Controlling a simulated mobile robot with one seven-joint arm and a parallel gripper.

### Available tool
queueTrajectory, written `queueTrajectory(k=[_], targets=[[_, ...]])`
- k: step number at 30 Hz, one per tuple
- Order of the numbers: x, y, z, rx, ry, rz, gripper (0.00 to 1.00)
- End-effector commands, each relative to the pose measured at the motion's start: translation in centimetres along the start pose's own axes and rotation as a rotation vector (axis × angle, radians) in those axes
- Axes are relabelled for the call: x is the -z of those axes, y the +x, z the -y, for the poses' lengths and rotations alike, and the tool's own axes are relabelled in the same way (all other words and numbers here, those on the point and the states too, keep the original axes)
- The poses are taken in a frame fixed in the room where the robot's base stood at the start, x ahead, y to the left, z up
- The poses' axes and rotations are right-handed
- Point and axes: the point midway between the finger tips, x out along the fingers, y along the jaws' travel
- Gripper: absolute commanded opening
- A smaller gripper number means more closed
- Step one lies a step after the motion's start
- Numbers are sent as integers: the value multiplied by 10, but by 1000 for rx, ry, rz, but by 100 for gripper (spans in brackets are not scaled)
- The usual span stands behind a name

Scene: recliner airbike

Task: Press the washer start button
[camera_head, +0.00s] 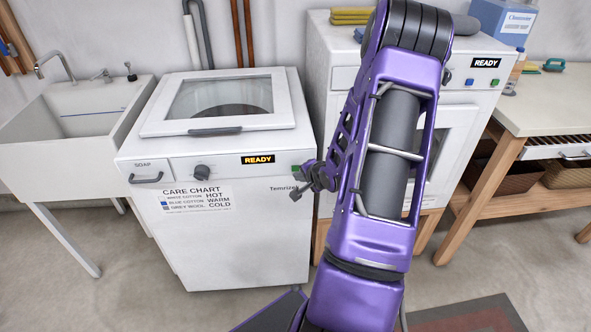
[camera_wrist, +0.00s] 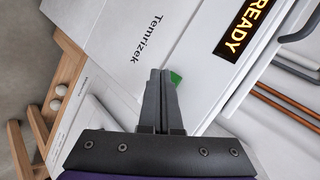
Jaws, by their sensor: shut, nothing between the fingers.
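The white top-loading washer (camera_head: 240,240) stands left of centre, its glass lid (camera_head: 222,97) down. Its front panel has a lit READY display (camera_head: 257,159), which also shows large and tilted in the wrist view (camera_wrist: 243,28). The green start button (camera_wrist: 176,78) is at the panel's right end, partly hidden behind my fingers. My gripper (camera_wrist: 161,73) is shut and empty, its fingertips beside the green button in the wrist view. In the head view my gripper (camera_head: 299,188) is small, at the washer's upper right front edge. I cannot tell whether the tips touch the button.
A dark knob (camera_head: 202,172) and soap drawer (camera_head: 148,177) are left of the display. A second white machine (camera_head: 335,80) with its own READY display stands right, partly behind my arm. A sink (camera_head: 75,115) is left, a wooden table (camera_head: 555,105) right.

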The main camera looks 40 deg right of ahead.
Motion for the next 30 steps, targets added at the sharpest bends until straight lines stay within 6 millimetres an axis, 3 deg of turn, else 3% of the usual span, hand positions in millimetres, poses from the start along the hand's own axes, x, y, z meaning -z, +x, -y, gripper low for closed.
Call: queueTrajectory(k=[30], targets=[[5, 6, 4, -1, 0, 0, 0]])
